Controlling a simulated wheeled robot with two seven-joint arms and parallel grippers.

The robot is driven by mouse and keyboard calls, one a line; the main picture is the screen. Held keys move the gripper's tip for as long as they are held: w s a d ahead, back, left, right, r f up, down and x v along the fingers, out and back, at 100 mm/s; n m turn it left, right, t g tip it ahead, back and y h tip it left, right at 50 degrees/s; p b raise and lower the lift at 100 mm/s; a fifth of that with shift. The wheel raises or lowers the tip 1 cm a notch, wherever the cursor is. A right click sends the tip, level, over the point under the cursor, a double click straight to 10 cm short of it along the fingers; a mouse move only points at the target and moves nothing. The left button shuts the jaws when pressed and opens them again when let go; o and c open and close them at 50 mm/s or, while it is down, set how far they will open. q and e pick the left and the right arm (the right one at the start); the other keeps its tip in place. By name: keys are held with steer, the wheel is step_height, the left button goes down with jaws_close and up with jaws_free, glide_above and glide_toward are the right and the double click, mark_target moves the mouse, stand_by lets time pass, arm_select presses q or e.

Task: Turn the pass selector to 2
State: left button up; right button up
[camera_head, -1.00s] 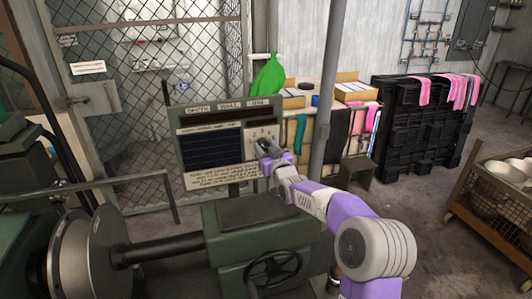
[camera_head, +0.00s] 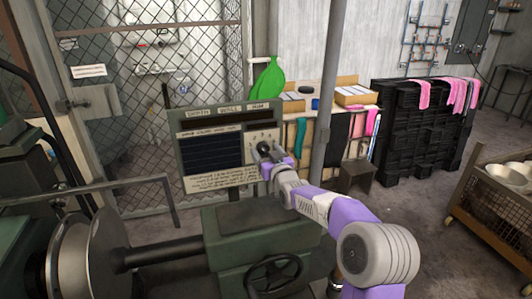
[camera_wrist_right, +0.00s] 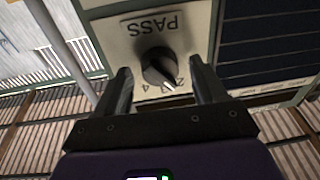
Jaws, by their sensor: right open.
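The pass selector is a dark round knob (camera_wrist_right: 160,66) with a white pointer line, on a cream plate marked PASS (camera_wrist_right: 128,30). In the right wrist view the plate appears upside down. The pointer slants to the lower right, close to small digits; a 4 is readable, and the digit at the pointer is partly covered. My right gripper (camera_wrist_right: 161,80) is open, its two dark fingers on either side of the knob with gaps visible. In the head view my right gripper (camera_head: 266,157) is at the right part of the green panel (camera_head: 184,146), partly hiding the selector.
A green machine housing with a handwheel (camera_head: 273,274) stands below the panel. Black stacked crates (camera_head: 407,130) and a cart with bowls (camera_head: 500,205) stand farther right.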

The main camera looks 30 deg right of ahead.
steer(key=s+a, duration=0.1)
steer(key=s, duration=0.6)
steer(key=shift+f+b, duration=0.2)
steer(key=shift+b, duration=0.1)
steer(key=shift+s+a, duration=0.1)
